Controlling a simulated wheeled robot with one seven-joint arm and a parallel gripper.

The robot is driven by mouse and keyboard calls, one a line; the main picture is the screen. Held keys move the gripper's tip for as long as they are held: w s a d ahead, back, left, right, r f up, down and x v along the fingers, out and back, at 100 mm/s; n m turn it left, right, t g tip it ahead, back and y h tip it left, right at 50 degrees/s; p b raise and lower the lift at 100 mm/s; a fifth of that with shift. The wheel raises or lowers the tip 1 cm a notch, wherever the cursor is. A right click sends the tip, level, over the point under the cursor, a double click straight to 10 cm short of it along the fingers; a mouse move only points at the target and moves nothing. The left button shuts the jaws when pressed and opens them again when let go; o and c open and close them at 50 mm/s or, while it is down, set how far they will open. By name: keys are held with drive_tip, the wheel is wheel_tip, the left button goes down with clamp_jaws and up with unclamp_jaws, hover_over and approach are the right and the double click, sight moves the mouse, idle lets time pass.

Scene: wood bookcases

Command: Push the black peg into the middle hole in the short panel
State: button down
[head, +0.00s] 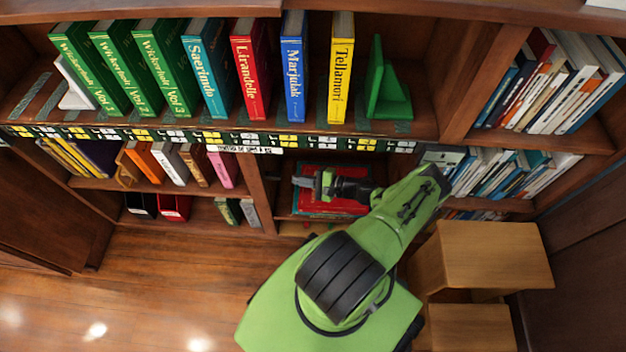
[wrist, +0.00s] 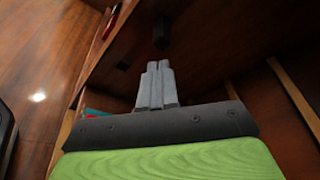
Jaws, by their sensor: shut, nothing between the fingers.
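A small dark block, which looks like the black peg (wrist: 161,33), stands out from a brown wood panel (wrist: 205,42) in the wrist view. How deep it sits cannot be told, and no holes can be made out. My gripper (wrist: 158,66) has its two grey fingers shut together and empty, with their tips just below the peg in the picture; a small gap shows between them. In the head view my gripper (head: 299,182) points left inside the lower middle compartment, towards an upright wood divider (head: 257,180). The peg cannot be made out there.
Red books (head: 330,203) lie beneath my gripper in the compartment. A shelf edge with a labelled strip (head: 290,142) runs above my arm. A wooden step stool (head: 490,250) stands at right. Open floor (head: 170,290) lies at left.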

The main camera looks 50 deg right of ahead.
drive_tip(key=v, duration=1.5)
drive_tip(key=shift+s+p, duration=0.3)
drive_tip(key=shift+p, duration=0.15)
drive_tip(key=shift+r, duration=0.1)
